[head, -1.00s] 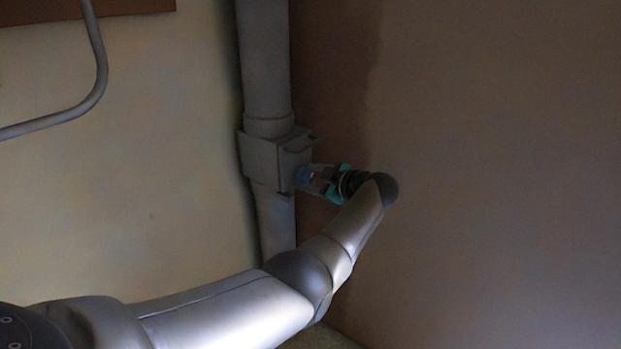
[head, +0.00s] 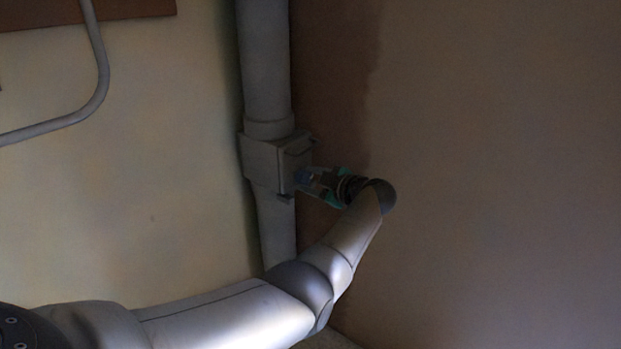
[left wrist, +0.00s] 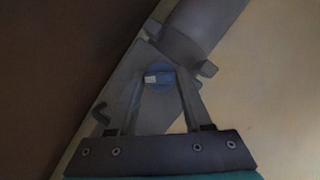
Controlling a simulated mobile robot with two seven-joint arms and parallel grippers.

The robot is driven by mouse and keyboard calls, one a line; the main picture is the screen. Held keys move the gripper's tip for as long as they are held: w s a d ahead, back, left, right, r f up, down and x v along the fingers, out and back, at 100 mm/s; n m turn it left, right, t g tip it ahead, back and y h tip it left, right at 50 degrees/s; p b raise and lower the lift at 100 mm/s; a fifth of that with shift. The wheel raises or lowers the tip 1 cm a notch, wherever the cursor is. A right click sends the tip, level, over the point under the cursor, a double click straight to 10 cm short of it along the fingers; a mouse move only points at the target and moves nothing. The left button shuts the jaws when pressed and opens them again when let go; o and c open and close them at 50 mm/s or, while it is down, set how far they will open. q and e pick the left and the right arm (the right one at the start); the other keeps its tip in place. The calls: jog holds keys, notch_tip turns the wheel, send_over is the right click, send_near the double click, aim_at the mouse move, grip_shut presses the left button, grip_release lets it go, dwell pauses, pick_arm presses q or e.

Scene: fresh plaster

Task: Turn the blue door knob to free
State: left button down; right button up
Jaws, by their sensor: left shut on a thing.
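The blue knob (head: 300,176) sits on the front face of a grey box (head: 262,163) set in a vertical pipe. In the left wrist view the round blue knob (left wrist: 159,76) shows a small white mark and lies between my fingertips. My left gripper (head: 307,179) reaches it from the right and is shut on it. The fingers (left wrist: 158,82) are on both sides of the knob. The wrist view shows the box and pipe slanted, so the gripper is turned relative to them. The fingers partly hide the knob in the head view. My right gripper is out of view.
The grey pipe (head: 265,65) runs up from the box and continues below it. Small dark hooks stick out at the box's edges. A bent grey rail (head: 98,75) is at the upper left. A plain brown wall (head: 500,170) fills the right, with open room before it.

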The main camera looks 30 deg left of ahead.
pick_arm(q)
jog(key=shift+n+t+p, duration=0.3)
jog(key=shift+n, duration=0.2)
jog(key=shift+s+d+f+n, duration=0.1)
jog(key=shift+n, duration=0.3)
jog(key=shift+f+n+t, duration=0.1)
jog(key=shift+n+t, duration=0.2)
jog(key=shift+t, duration=0.1)
jog(key=shift+n+t+y+b, duration=0.45)
jog(key=shift+n+b, duration=0.35)
jog(key=shift+n, duration=0.2)
jog(key=n+y+b, duration=0.1)
jog(key=n+b, duration=0.1)
jog(key=shift+f+n+t+b, duration=0.15)
jog(key=shift+n+t+b, duration=0.15)
jog(key=shift+t+b, duration=0.05)
jog(key=shift+n+b, duration=0.3)
jog(key=shift+b, duration=0.1)
jog(key=shift+n, duration=0.3)
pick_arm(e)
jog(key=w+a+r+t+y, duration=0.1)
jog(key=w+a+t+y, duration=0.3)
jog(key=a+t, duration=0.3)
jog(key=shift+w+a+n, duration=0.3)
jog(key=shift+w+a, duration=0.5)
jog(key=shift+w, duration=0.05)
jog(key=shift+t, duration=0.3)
